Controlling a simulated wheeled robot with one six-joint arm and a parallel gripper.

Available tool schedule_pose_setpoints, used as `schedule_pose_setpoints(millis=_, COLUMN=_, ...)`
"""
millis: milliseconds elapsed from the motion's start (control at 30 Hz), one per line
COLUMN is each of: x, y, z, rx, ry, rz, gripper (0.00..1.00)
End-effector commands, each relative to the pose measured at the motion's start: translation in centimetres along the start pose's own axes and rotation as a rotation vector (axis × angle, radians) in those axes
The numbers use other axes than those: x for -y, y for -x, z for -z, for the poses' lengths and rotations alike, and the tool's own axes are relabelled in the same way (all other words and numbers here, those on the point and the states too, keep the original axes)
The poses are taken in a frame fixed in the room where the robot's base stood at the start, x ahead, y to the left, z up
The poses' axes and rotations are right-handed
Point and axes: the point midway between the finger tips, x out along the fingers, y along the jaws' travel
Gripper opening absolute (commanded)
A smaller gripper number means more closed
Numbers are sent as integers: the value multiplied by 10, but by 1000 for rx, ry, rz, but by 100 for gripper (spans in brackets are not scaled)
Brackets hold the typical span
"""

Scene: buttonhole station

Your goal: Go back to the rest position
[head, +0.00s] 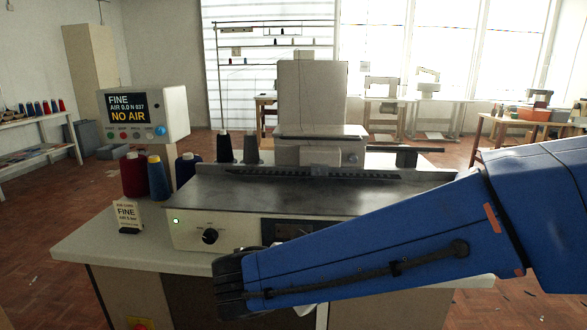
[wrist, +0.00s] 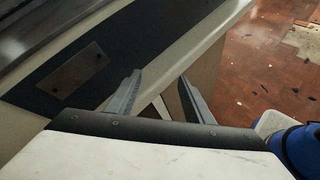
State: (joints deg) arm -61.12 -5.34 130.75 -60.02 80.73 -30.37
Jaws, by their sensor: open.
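My gripper (wrist: 158,92) is open and empty in the wrist view, its two grey fingers apart. It is in front of the machine's front face, near the bench edge. In the head view my blue arm reaches in from the right, and its dark wrist end covers part of the bench front; the fingers are hidden there. The buttonhole machine (head: 320,195) stands on a pale bench (head: 85,248). Its front has a black knob (head: 210,236) and a dark panel (head: 290,229), which also shows in the wrist view (wrist: 72,75). The arm hides the machine's right front.
A control box (head: 143,115) reading "FINE" and "NO AIR" stands at the left. Red and blue thread cones (head: 133,176) and a small "FINE" card (head: 127,215) sit on the bench's left side. Brick-coloured floor (head: 40,240) lies open to the left.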

Motion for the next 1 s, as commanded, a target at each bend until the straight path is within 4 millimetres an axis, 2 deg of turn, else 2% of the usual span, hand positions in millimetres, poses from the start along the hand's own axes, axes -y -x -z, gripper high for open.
schedule_pose_setpoints(millis=33, x=13, y=-12, z=-12, rx=-19, ry=-56, rz=46, gripper=47)
schedule_pose_setpoints(millis=200, x=54, y=-40, z=-36, rx=-87, ry=-240, rz=184, gripper=47)
schedule_pose_setpoints(millis=400, x=96, y=-58, z=-54, rx=-147, ry=-439, rz=315, gripper=47)
schedule_pose_setpoints(millis=700, x=157, y=-71, z=-72, rx=-229, ry=-786, rz=500, gripper=47)
schedule_pose_setpoints(millis=1000, x=211, y=-68, z=-81, rx=-300, ry=-1210, rz=669, gripper=47)
